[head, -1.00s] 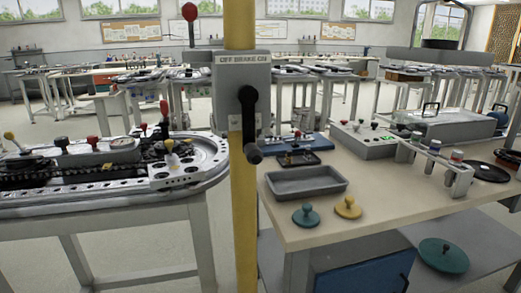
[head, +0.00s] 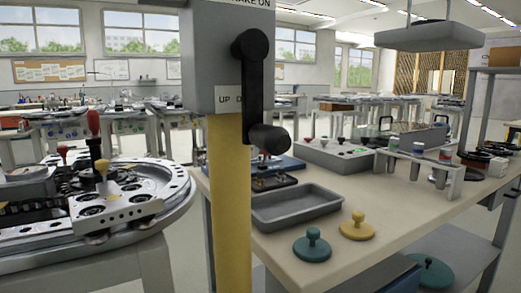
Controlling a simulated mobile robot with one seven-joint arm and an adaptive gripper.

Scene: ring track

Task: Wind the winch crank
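The winch crank (head: 251,92) is a black arm on the front of a grey winch box (head: 205,60). Its hub is at the top and its round black handle (head: 268,139) hangs at the bottom right, pointing toward me. The box is mounted on a yellow post (head: 230,215). A label with "UP" and part of another word sits beside the crank; a label at the top is cut off and reads "…AKE ON". The red-knobbed lever seen earlier is out of frame. My gripper is not in view.
A curved grey track table (head: 140,225) with knobbed pieces stands close on the left. A beige workbench (head: 400,215) on the right bears a grey tray (head: 296,207), a teal knobbed disc (head: 312,246) and a yellow one (head: 357,227). Open floor shows behind.

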